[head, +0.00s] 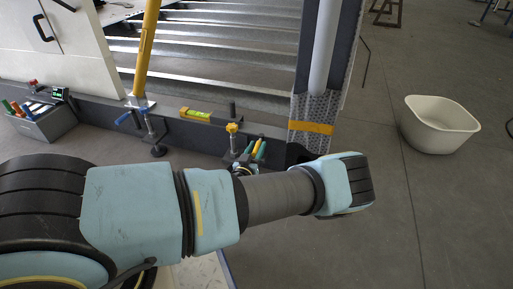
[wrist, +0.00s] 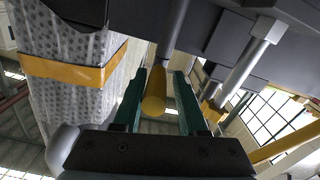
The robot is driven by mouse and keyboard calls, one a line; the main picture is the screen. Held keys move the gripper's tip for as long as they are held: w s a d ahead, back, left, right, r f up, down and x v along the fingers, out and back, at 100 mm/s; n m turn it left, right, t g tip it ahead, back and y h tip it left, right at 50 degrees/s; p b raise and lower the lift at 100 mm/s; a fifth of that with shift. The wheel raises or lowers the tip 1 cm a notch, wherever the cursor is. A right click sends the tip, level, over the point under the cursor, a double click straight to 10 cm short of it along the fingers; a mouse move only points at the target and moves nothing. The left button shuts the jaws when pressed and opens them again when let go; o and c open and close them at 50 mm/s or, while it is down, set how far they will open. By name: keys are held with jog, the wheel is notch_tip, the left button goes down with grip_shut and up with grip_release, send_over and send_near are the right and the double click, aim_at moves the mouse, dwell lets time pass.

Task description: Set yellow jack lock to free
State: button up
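In the wrist view, a yellow cylindrical grip (wrist: 154,94) on a grey rod lies between the two teal fingers of my gripper (wrist: 160,74). The fingers stand apart, with a gap visible at least on the right side; I cannot tell whether the left finger touches it. In the head view, a small jack with a yellow knob (head: 232,128) stands at the frame's lower rail, left of the wrapped post. The lock's setting cannot be read.
The wrapped post with an orange band (head: 311,128) stands close beside my wrist; it also shows in the wrist view (wrist: 70,70). A blue-handled jack (head: 150,130), a yellow level (head: 196,115) and a tool box (head: 42,120) are left. A white tub (head: 440,125) stands on open floor at right.

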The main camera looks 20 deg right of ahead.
grip_shut()
jog(key=shift+s, duration=0.1)
dwell(1.0)
